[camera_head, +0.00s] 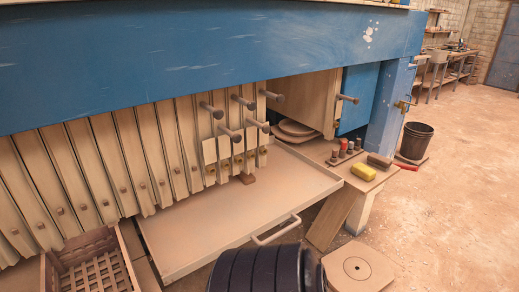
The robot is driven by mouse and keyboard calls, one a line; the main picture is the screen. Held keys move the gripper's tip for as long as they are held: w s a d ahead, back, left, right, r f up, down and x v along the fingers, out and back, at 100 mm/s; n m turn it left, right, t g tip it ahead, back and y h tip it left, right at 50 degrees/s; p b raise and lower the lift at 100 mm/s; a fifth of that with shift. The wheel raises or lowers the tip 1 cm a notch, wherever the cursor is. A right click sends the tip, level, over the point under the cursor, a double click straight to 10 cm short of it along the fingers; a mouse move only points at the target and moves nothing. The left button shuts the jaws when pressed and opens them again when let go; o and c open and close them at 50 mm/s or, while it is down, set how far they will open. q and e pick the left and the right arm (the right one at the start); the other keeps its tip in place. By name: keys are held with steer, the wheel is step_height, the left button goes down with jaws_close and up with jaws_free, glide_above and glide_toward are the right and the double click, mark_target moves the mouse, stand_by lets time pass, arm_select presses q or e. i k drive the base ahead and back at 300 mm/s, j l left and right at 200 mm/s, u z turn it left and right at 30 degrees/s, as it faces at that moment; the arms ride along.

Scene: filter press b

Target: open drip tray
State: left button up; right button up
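The drip tray (215,222) is a wide, shallow, beige tray with a low rim. It lies below the row of filter plates (120,160) and sticks out in front of them. Its back part is hidden under the plates. A pale bar handle (276,230) is fixed to its front edge, towards the right. Nothing grips the handle. Neither of my grippers shows in this view.
A dark ribbed round object (262,270) stands close before the tray's front edge. A slatted crate (90,262) is at left. A low bench (372,182) at right holds a yellow block (363,172). A black bucket (415,141) stands farther back; open floor lies right.

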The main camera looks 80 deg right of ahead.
mark_target(181, 238)
steer(key=z, duration=2.7)
